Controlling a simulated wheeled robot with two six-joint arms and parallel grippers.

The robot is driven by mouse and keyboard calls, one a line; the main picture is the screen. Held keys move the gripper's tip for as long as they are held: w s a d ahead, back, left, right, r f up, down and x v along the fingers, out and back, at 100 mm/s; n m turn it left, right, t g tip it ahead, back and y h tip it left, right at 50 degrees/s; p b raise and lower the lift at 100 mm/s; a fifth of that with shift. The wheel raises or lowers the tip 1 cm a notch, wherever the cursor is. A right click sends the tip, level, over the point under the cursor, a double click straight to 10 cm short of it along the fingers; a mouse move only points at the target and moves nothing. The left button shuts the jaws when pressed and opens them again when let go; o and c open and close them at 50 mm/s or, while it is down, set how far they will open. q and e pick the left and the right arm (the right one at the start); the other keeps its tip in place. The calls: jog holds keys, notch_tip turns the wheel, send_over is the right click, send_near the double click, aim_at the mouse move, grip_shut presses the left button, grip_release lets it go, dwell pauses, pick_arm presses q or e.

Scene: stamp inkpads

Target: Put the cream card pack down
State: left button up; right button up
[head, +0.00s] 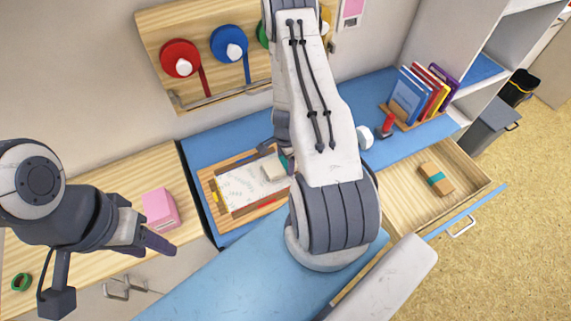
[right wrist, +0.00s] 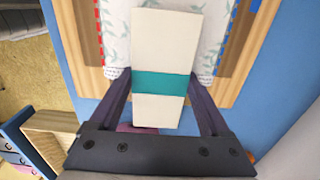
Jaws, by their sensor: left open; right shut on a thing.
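The cream card pack (right wrist: 166,45) has a teal band around it and sits between the two fingers of my right gripper (right wrist: 162,82), which is shut on it. In the head view the pack (head: 273,169) shows partly over the patterned sheet (head: 240,188) in the wooden tray (head: 213,204). I cannot tell whether it touches the sheet. My right arm hides most of the right gripper and part of the tray in the head view. My left gripper (head: 155,243) is open and empty, just below the pink block.
A pink block (head: 161,209) stands on the wooden counter at left. An open drawer (head: 400,205) at right holds a brown pack (head: 436,178) with a teal band. Books (head: 420,92) and a red-handled stamp (head: 388,124) stand at the back. Ribbon spools (head: 181,57) hang on the wall.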

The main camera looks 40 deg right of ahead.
jog(key=o, duration=1.4)
jog(key=shift+r, duration=0.1)
